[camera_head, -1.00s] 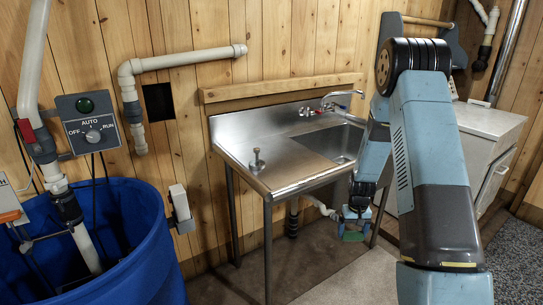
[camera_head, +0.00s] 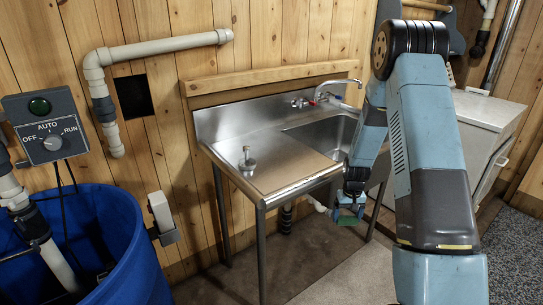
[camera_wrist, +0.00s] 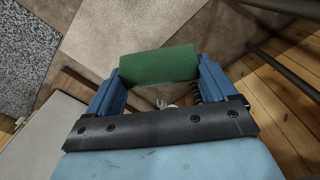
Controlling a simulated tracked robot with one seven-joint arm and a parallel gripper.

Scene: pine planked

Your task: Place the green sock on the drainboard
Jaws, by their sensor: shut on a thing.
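The green sock (camera_wrist: 158,66) is a rolled green bundle clamped between the two blue fingers of my gripper (camera_wrist: 160,72) in the wrist view. In the head view my gripper (camera_head: 349,208) hangs below the sink's front right edge, with the sock (camera_head: 347,219) small and partly hidden between its fingers. The drainboard (camera_head: 248,162) is the flat steel surface on the left of the sink unit, behind and to the left of my gripper and above it. The gripper is apart from the drainboard.
A metal stopper-like item (camera_head: 247,162) stands on the drainboard. The sink basin (camera_head: 325,135) and faucet (camera_head: 330,90) are to its right. A blue barrel (camera_head: 95,250) stands at the left. A grey cabinet (camera_head: 485,135) is at the right. Open floor lies in front of the sink.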

